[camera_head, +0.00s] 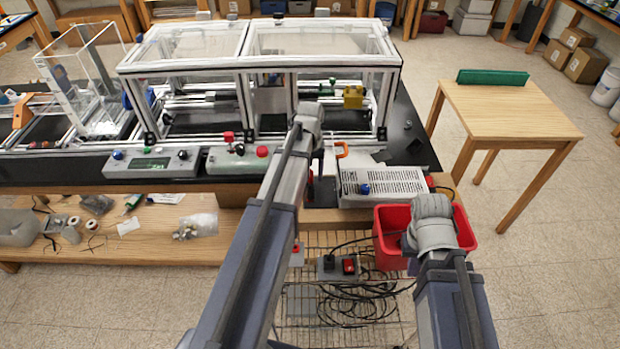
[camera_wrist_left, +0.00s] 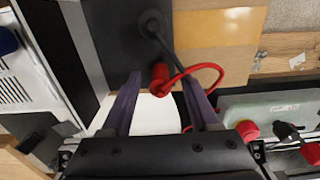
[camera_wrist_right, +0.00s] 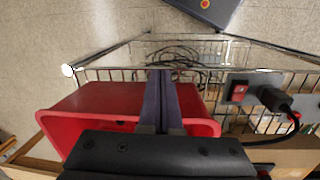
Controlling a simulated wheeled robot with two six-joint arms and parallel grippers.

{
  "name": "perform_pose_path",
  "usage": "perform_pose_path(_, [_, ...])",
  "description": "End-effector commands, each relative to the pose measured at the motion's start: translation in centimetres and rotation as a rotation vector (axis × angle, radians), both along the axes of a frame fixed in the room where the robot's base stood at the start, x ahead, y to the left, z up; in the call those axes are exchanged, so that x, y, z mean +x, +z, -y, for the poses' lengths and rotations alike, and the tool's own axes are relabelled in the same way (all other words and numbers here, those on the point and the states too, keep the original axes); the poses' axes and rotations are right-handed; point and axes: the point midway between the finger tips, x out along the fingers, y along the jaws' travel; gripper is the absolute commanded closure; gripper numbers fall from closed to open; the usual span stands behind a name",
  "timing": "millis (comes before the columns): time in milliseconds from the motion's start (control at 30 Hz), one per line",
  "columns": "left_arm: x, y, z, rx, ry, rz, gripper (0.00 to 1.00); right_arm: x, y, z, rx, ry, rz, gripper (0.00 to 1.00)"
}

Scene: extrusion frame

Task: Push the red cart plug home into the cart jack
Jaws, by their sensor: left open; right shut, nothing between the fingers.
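A red plug (camera_wrist_left: 159,76) with a looped red cord shows in the left wrist view, against a dark panel (camera_wrist_left: 108,30). My left gripper (camera_wrist_left: 162,84) is open, with one finger on each side of the plug. I cannot tell whether either finger touches it. A round black fitting (camera_wrist_left: 152,22) with a black cable is on the panel above the plug. I cannot make out the cart jack for sure, nor how deep the plug sits. My right gripper (camera_wrist_right: 161,73) is shut and empty over the red bin (camera_wrist_right: 85,105).
A perforated grey box (camera_head: 382,184) stands on the bench beside my left gripper. Below is a wire cart with coiled black cables (camera_head: 350,300) and a grey box with a red switch (camera_wrist_right: 238,93). The framed enclosure (camera_head: 260,65) stands behind.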

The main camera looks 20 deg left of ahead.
Motion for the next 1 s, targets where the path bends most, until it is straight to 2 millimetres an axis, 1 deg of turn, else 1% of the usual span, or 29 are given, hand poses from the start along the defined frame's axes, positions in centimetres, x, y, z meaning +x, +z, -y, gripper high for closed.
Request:
perform_pose_path(767, [0.00, 0.00, 0.00, 0.000, 0.000, 0.000, 0.39, 0.00, 0.00, 0.00, 0.000, 0.000, 0.000, 1.00])
perform_pose_path(867, [0.00, 0.00, 0.00, 0.000, 0.000, 0.000, 0.48, 0.00, 0.00, 0.00, 0.000, 0.000, 0.000, 1.00])
perform_pose_path(1000, [0.00, 0.00, 0.00, 0.000, 0.000, 0.000, 0.64, 0.00, 0.00, 0.00, 0.000, 0.000, 0.000, 1.00])
